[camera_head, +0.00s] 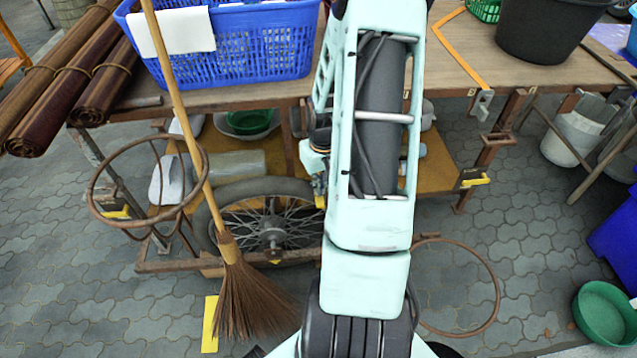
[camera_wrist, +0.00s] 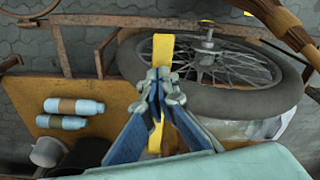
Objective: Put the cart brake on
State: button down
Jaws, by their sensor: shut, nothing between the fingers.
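The cart (camera_head: 450,95) has a wooden top, a rusty frame and a lower shelf. Its spoked wheel (camera_head: 272,232) shows left of my arm, and also in the wrist view (camera_wrist: 245,100). A yellow bar (camera_wrist: 162,48), apparently the brake lever, stands beside the wheel in the wrist view. A small yellow piece (camera_head: 320,192) shows by the wheel's right side in the head view. My gripper (camera_wrist: 160,85) is shut and empty, its tips over or against the yellow bar; I cannot tell if they touch. My arm hides most of the gripper in the head view.
A broom (camera_head: 230,270) leans in front of the wheel. Rusty rings (camera_head: 97,200) stick out at the cart's front. A blue basket (camera_head: 255,45) and black bucket (camera_head: 545,30) stand on top. Bottles (camera_wrist: 75,106) lie on the shelf. Green and blue containers stand at right.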

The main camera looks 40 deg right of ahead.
jog(key=s, duration=0.2)
jog(key=s+r+p, duration=0.1)
jog(key=shift+a, duration=0.3)
notch_tip(320, 180, up, 12)
jog(key=s, duration=0.1)
jog(key=shift+a, duration=0.15)
dwell(0.8)
